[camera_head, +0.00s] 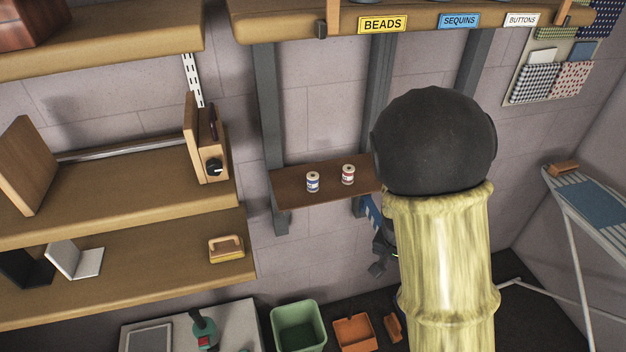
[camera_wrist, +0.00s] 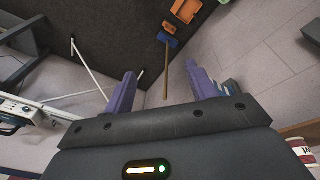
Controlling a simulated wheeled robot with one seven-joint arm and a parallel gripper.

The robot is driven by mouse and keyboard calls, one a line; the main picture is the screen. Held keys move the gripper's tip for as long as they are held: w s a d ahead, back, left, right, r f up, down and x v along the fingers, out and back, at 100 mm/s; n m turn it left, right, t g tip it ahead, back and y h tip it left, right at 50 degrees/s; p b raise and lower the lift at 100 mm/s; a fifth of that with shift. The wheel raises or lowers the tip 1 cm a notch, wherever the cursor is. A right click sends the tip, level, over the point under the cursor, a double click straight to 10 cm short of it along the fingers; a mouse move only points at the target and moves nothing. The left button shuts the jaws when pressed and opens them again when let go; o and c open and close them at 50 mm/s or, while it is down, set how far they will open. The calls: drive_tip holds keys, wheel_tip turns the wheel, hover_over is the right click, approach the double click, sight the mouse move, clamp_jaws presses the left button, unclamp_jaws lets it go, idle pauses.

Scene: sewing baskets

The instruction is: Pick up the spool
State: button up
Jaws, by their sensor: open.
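Two small spools stand upright on a narrow dark wooden shelf (camera_head: 330,192) in the head view. The left one is a white and blue spool (camera_head: 313,183); the right one is a white and red spool (camera_head: 348,175). My gripper (camera_head: 378,267) shows partly below and right of the shelf, mostly hidden behind my arm. In the wrist view my gripper (camera_wrist: 162,88) is open, with nothing between its purple fingers. The red spool shows cut off at that view's lower right edge (camera_wrist: 303,151), beside the gripper and apart from the fingers.
Grey uprights (camera_head: 268,120) flank the shelf. A labelled upper shelf (camera_head: 290,22) hangs above, and loaded wooden shelves (camera_head: 110,200) stand at left. Below are a green bin (camera_head: 299,328) and an orange tray (camera_head: 355,333). An ironing board (camera_head: 597,205) stands at right.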

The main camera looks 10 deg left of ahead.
drive_tip(key=w+a+r+m+t+h+p, duration=0.15)
drive_tip(key=w+a+t+h, duration=0.3)
drive_tip(key=w+a, duration=0.6)
drive_tip(key=a+r+t+y, duration=0.1)
drive_tip(key=a+r+t, duration=0.2)
drive_tip(key=a, duration=0.5)
drive_tip(key=a+r+n+t+p, duration=0.1)
drive_tip(key=a+r+t, duration=0.3)
drive_tip(key=a, duration=0.5)
wheel_tip(320, 180, up, 2)
drive_tip(key=shift+a+y, duration=0.15)
drive_tip(key=shift+y, duration=0.2)
drive_tip(key=shift+n, duration=0.25)
